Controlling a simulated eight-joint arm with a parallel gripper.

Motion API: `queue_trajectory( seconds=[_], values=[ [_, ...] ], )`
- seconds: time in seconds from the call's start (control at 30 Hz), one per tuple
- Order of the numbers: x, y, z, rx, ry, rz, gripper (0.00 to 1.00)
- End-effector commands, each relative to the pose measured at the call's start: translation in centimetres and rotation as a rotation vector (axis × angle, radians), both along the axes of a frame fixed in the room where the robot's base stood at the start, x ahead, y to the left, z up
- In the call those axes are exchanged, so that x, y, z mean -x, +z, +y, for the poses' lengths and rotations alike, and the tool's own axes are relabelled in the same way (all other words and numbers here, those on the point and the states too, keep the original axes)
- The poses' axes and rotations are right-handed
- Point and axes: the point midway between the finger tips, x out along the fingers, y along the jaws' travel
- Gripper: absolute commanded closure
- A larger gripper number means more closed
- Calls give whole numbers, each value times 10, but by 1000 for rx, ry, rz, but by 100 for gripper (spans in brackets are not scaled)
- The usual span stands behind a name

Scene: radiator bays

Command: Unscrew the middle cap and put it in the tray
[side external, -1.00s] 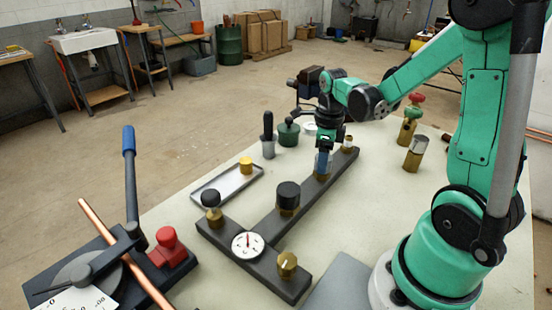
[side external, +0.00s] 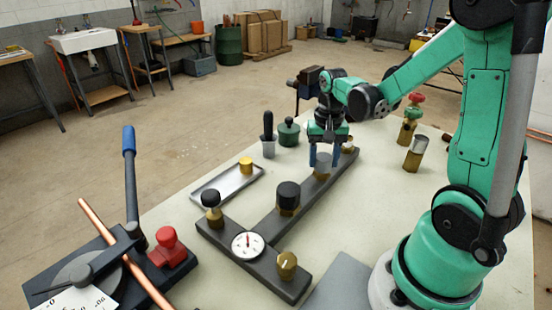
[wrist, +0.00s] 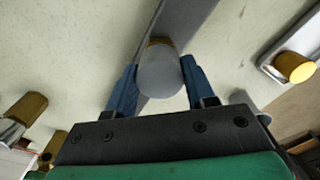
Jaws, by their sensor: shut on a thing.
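The grey middle cap (side external: 322,164) sits upright over a brass stub on the dark bar (side external: 302,207), between a black cap (side external: 288,193) and a far fitting. My gripper (side external: 323,160) points down with its blue fingers on either side of the grey cap, shut on it. In the wrist view the grey cap (wrist: 160,75) lies between both fingers, with a little brass showing beyond it. I cannot tell whether its thread is free. The shallow grey tray (side external: 221,190) stands left of the bar with a yellow cap (side external: 246,165) at its far end.
A gauge (side external: 248,245) and a brass knob (side external: 287,264) are at the bar's near end. A pipe bender with a blue handle (side external: 129,142) stands front left. A dark green pot (side external: 288,133) and a grey cup (side external: 268,149) stand behind the tray.

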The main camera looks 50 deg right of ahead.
Motion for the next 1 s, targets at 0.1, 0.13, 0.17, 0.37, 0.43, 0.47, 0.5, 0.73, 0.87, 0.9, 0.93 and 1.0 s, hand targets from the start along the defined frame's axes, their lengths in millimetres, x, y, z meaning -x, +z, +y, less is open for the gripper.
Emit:
queue_trajectory(
  seconds=[0.1, 0.13, 0.17, 0.37, 0.43, 0.47, 0.5, 0.73, 0.87, 0.9, 0.93, 1.0],
  values=[
    [0, 0, 0, 0, 209, 0, 100],
    [0, 0, 0, 0, 260, 0, 100],
    [0, 0, 0, 0, 305, 0, 100],
    [0, 0, 0, 0, 455, 0, 100],
    [0, 0, 0, 0, 457, 0, 100],
    [0, 0, 0, 0, 456, 0, 100],
    [0, 0, 0, 0, 456, 0, 100],
    [0, 0, 0, 0, 454, 0, 32],
    [0, 0, 0, 0, 453, 0, 32],
    [0, 0, 0, 0, 451, 0, 32],
    [0, 0, 0, 0, 444, 0, 32],
    [0, 0, 0, 0, 403, 0, 32]
  ],
)
